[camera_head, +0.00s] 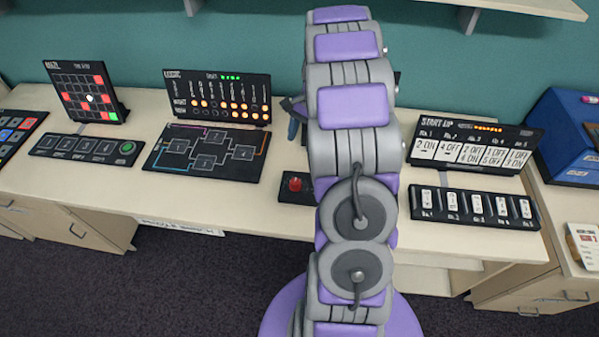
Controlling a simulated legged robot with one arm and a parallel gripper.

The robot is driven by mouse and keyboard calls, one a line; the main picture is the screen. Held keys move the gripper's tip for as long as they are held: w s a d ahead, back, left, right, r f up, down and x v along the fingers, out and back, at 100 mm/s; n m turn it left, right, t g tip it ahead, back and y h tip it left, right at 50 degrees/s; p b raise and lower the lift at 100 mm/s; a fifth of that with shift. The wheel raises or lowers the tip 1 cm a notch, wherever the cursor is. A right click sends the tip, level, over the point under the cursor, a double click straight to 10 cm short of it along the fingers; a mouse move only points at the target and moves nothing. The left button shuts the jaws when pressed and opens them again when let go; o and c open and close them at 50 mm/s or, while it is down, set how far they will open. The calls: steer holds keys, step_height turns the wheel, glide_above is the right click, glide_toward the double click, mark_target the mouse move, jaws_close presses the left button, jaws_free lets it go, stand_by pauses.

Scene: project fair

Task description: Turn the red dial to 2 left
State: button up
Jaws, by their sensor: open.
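A small red round knob (295,183) sits on a black box (296,197) near the front edge of the table, just left of my arm. It may be the red dial; no marks or numbers on it can be read. My arm hides the right part of that box and whatever stands behind it. My gripper (293,106) is mostly hidden behind my arm; only a dark piece shows at the arm's left side, above and beyond the red knob. It is open, and nothing is seen held in it. A small blue piece (292,129) shows just below it, too covered to identify.
To the left stand a grid panel (85,95), a lights panel (218,98), a button strip (85,148) and a diagram board (205,152). To the right are a start-up panel (472,145), a switch strip (472,206) and a blue box (570,140). A shelf hangs above.

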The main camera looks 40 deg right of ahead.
steer(key=d+f+m, duration=0.2)
steer(key=d, duration=0.2)
glide_toward(296, 181)
steer(key=shift+m+t, duration=0.3)
steer(key=shift+t, duration=0.1)
steer(key=x, duration=0.1)
steer(key=b+x, duration=0.1)
steer(key=x, duration=0.3)
steer(key=shift+s+a+r, duration=0.1)
steer(key=shift+s+a, duration=0.2)
steer(key=shift+a, duration=0.05)
steer(key=f, duration=0.3)
steer(key=shift+w+a+f+y+b, duration=0.1)
steer(key=shift+a+y+b, duration=0.2)
steer(key=shift+b, duration=0.1)
steer(key=shift+d+f, duration=0.4)
steer(key=shift+f, duration=0.05)
steer(key=shift+a+r, duration=0.15)
steer(key=shift+a, duration=0.55)
steer(key=shift+c, duration=1.4)
steer(key=shift+d, duration=0.35)
steer(key=c, duration=0.6)
steer(key=shift+c, duration=0.7)
